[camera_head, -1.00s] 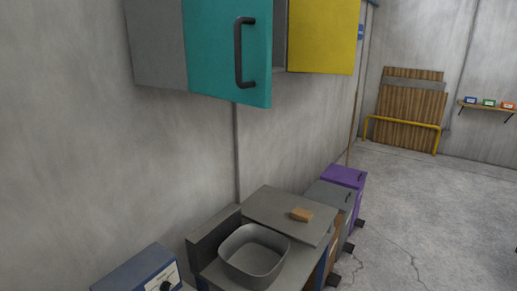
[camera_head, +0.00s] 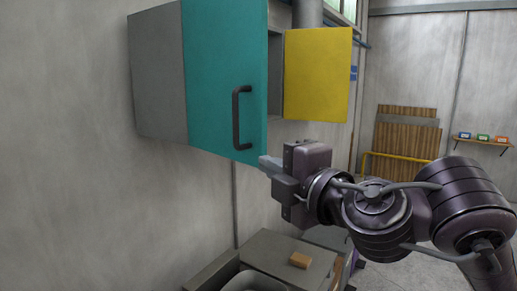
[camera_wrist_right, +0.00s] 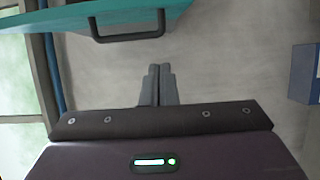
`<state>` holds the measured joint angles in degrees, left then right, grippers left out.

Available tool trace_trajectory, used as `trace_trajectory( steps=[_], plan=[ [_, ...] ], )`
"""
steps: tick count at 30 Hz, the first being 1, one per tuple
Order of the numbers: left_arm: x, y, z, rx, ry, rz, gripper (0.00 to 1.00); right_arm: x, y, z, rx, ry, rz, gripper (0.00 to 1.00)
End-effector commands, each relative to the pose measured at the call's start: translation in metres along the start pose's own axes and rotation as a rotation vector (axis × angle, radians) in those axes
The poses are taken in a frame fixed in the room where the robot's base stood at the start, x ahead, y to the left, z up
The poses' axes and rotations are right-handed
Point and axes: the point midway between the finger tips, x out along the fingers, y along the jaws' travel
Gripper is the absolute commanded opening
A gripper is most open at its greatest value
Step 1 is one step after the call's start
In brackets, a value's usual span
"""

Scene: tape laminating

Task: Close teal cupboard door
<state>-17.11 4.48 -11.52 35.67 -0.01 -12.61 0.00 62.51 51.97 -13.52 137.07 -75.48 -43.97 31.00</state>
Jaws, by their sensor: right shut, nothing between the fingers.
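The teal cupboard door (camera_head: 215,75) hangs on the wall cupboard and stands partly open, angled out from the grey cabinet side (camera_head: 158,75). Its dark handle (camera_head: 240,117) is on the door's outer face, near the right edge. My right gripper (camera_head: 265,162) is shut and empty, with its fingertips close to the door's lower right corner. I cannot tell whether they touch it. In the right wrist view, the shut fingers (camera_wrist_right: 158,82) point toward the wall, with the teal door (camera_wrist_right: 100,15) and its handle (camera_wrist_right: 128,30) above them. My left gripper is out of view.
A yellow door (camera_head: 317,75) is right of the teal one, with a grey opening between them. Below are a grey worktop (camera_head: 275,250) with a tan block (camera_head: 300,260) and a grey basin (camera_head: 255,282). A blue box (camera_wrist_right: 303,72) shows at the wrist view's right.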

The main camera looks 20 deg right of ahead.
Motion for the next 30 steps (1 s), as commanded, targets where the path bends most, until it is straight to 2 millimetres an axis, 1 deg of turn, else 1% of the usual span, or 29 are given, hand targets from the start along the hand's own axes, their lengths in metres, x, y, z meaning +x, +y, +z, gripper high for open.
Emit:
trace_trajectory(
  steps=[5, 9, 14, 15, 18, 21, 25, 30],
  plan=[
    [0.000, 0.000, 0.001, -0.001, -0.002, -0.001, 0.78, 0.033, -0.002, -0.001, 0.009, 0.003, -0.007, 0.00],
    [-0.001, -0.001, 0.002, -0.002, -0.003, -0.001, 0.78, 0.064, -0.002, 0.000, 0.009, 0.001, -0.008, 0.00],
    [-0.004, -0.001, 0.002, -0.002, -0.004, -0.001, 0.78, 0.095, -0.002, 0.001, 0.007, -0.001, -0.006, 0.00],
    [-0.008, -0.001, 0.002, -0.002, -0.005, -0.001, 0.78, 0.095, -0.001, 0.012, 0.005, -0.007, -0.008, 0.00],
    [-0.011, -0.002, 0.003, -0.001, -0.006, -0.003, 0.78, 0.098, -0.001, 0.025, 0.003, -0.004, -0.007, 0.00],
    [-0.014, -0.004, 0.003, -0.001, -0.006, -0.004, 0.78, 0.100, -0.002, 0.033, 0.004, -0.002, -0.006, 0.00],
    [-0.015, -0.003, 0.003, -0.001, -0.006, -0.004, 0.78, 0.101, -0.001, 0.039, 0.004, 0.000, -0.003, 0.00],
    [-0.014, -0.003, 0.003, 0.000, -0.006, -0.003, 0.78, 0.101, -0.002, 0.039, 0.004, 0.001, -0.002, 0.00]
  ],
)
